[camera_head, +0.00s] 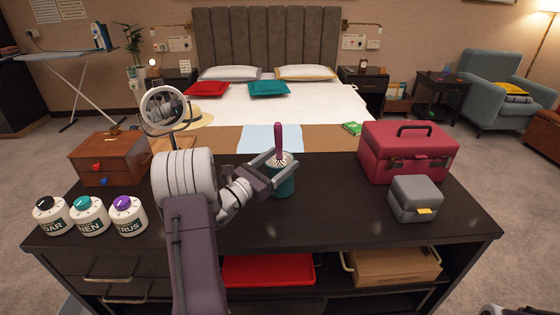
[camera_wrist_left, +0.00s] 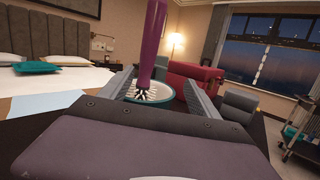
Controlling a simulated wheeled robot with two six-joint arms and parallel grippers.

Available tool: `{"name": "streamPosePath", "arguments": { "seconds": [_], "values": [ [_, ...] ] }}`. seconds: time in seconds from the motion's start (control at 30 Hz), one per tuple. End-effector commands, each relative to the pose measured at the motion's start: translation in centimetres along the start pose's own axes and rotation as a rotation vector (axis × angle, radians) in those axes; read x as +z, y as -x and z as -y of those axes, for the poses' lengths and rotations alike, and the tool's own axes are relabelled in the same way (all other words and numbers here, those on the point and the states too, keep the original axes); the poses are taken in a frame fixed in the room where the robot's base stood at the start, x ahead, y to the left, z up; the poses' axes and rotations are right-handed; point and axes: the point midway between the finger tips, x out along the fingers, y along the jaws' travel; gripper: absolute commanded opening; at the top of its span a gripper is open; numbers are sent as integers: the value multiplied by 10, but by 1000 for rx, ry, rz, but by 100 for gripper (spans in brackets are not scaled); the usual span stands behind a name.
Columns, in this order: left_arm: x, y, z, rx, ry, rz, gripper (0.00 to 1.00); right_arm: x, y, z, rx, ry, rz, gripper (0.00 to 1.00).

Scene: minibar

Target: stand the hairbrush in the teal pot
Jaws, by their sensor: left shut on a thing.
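The hairbrush (camera_head: 278,139) stands upright, purple handle up and bristle end down, in the mouth of the teal pot (camera_head: 283,186). In the left wrist view the purple handle of the hairbrush (camera_wrist_left: 152,45) rises from the bristles, inside the pale rim of the teal pot (camera_wrist_left: 163,101). My left gripper (camera_head: 279,164) has its fingers on either side of the pot near its rim and is shut on the pot. The brush's lower end is hidden inside the pot.
Three labelled jars (camera_head: 89,216) and a wooden box (camera_head: 112,158) are at the left of the dark counter. A round mirror (camera_head: 163,106) stands behind my arm. A crimson case (camera_head: 408,152) and a grey box (camera_head: 414,198) are at the right. The counter's front middle is clear.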

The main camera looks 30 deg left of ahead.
Motion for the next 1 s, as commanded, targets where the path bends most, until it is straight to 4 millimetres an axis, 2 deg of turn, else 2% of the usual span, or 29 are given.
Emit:
{"name": "streamPosePath", "arguments": {
  "seconds": [0.03, 0.4, 0.5, 0.63, 1.0],
  "values": [
    [-56, 12, -2, 35, 47, -181, 63, 0, -3, 0, 0, 0, 0, 32],
    [-10, 79, 6, 11, 18, -41, 63, 0, 2, 0, 0, 0, 0, 32],
    [-2, 90, 8, 2, 13, -16, 63, 0, 3, 0, 0, 0, 0, 32],
    [3, 97, 10, -5, 8, 0, 63, 0, 4, 0, 0, 0, 0, 32],
    [5, 97, 11, -8, 4, 3, 63, 0, 5, 0, 0, 0, 0, 32]
  ]
}}
